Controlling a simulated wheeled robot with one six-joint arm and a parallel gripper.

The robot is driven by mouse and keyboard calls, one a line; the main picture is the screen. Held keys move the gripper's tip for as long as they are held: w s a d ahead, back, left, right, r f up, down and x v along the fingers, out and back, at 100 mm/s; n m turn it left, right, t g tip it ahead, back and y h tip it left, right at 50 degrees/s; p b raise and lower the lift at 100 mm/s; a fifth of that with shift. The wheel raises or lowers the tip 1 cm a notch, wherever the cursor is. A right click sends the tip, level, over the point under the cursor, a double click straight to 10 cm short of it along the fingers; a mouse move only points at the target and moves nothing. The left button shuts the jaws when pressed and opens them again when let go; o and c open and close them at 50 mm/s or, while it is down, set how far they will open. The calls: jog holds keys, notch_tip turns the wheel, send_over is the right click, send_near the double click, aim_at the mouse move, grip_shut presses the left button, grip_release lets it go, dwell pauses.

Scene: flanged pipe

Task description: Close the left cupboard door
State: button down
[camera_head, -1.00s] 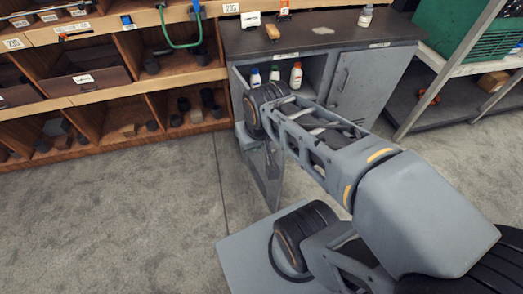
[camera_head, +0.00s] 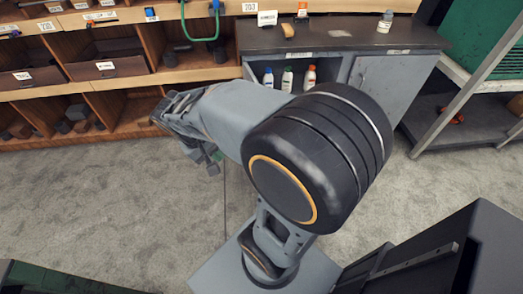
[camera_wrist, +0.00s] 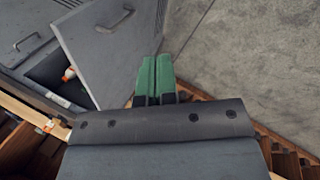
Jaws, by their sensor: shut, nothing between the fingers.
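The grey cupboard (camera_head: 340,62) stands at the back. Its left door (camera_wrist: 115,50) stands open in the wrist view, with a bar handle (camera_wrist: 115,20); in the head view my arm hides it. The right door (camera_head: 382,88) looks shut. White, green and orange-capped bottles (camera_head: 288,79) stand inside the open left side. My gripper (camera_wrist: 155,80) is shut and empty, its green fingertips beside the free-hanging door panel in the wrist view; I cannot tell whether they touch. In the head view my gripper (camera_head: 212,163) is left of the cupboard opening, above the floor.
Wooden shelving (camera_head: 110,70) with drawers and blocks stands left of the cupboard. A metal rack (camera_head: 470,115) with a green crate (camera_head: 485,40) stands at the right. Small items lie on the cupboard top. The carpet floor (camera_head: 90,215) in front is clear.

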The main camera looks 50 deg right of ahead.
jog(key=w+d+f+m+g+h+b, duration=0.2)
jog(key=w+d+f+g+h+b, duration=0.3)
jog(key=f, duration=0.4)
jog(key=w+d+f+m+g+h+b, duration=0.2)
jog(key=w+d+f+h+b, duration=0.2)
jog(key=d+f+h+b, duration=0.4)
jog(key=s+d+f+y, duration=0.1)
jog(key=s+d, duration=0.5)
jog(key=d, duration=0.5)
jog(key=shift+s+d, duration=0.15)
jog(key=shift+f, duration=0.15)
